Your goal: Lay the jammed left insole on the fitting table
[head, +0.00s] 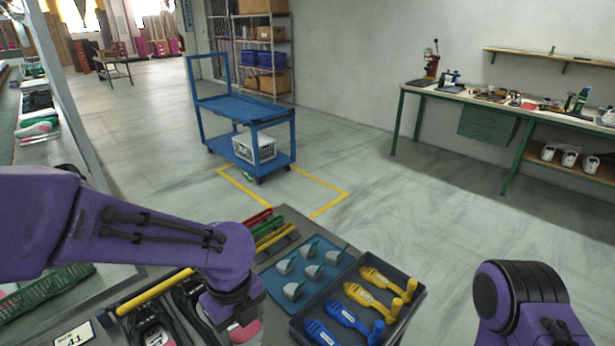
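My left arm reaches in from the left, and its wrist points down over the near table (280,215). My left gripper (243,316) is mostly hidden under the wrist, so I cannot tell whether it is open or shut. A pink and grey item (245,333) shows just below it, partly cut off; I cannot tell whether it is an insole or part of a shoe. Dark shoes (153,330) with some pink lie left of the gripper at the bottom edge. I cannot clearly pick out a jammed left insole. My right arm shows at the lower right, with its gripper out of view.
A dark tray (297,326) holds yellow and blue shoe-shaped tools. Several grey-white pieces sit on a blue mat (318,254) behind it. A yellow bar (155,292) lies left. A blue cart (245,110) and a green-legged bench (480,98) stand beyond open floor.

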